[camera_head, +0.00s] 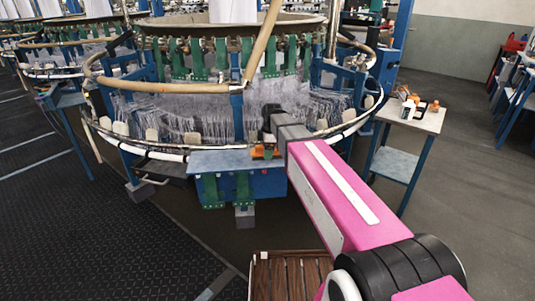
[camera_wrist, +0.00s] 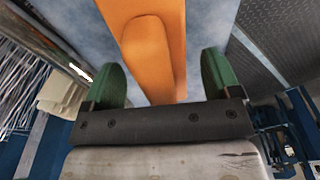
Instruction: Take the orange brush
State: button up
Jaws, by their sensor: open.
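The orange brush (camera_wrist: 150,40) fills the upper middle of the wrist view, with a broad part at the top and a narrower part running down between my fingers. My gripper (camera_wrist: 163,78) is open, with one green finger on each side of the brush and gaps visible beside it. In the head view the brush (camera_head: 257,152) is a small orange patch on the grey ledge at the loom's front. My gripper (camera_head: 268,152) is right at it there, partly hidden by my arm.
The circular loom (camera_head: 190,88) with its rings and white threads stands directly behind the ledge (camera_head: 215,160). A side table (camera_head: 412,117) with bottles stands to the right. A slatted wooden pallet (camera_head: 285,275) lies in front. Dark floor at left is clear.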

jog(key=c, duration=1.1)
jog(key=shift+r, duration=0.15)
